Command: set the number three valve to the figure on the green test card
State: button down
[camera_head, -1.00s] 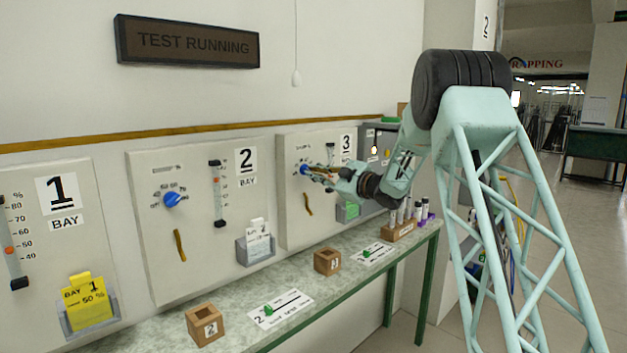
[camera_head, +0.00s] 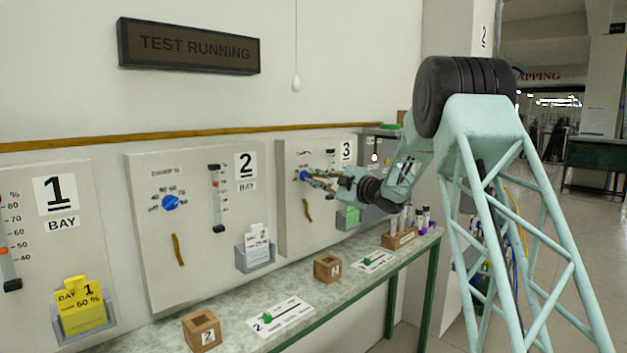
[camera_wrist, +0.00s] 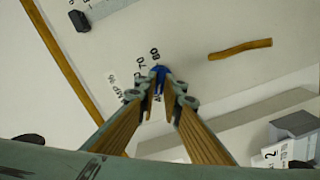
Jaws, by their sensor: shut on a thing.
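The number three valve is a blue knob (camera_head: 304,175) on the bay 3 panel (camera_head: 290,225). In the wrist view the knob (camera_wrist: 159,73) sits between my fingertips, with the dial figures 70 and 80 showing beside it. My gripper (camera_head: 310,178) is shut on the knob; its fingers (camera_wrist: 160,88) hide much of it and part of the scale. The knob's exact setting cannot be read. The green test card (camera_head: 349,217) stands in a holder at the lower right of the bay 3 panel, partly behind my arm; its figure is not legible.
The bay 2 panel has its own blue knob (camera_head: 170,202) and white card (camera_head: 257,236). A yellow bay 1 card (camera_head: 82,305) reads 50 %. The bench (camera_head: 235,310) below holds wooden blocks (camera_head: 327,267) and a tube rack (camera_head: 399,239). A dark sign (camera_head: 188,46) reads TEST RUNNING.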

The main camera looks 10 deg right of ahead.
jog(key=c, duration=2.7)
grip_release()
jog(key=shift+c, duration=0.2)
jog(key=v, duration=1.2)
jog(key=shift+r, duration=0.1)
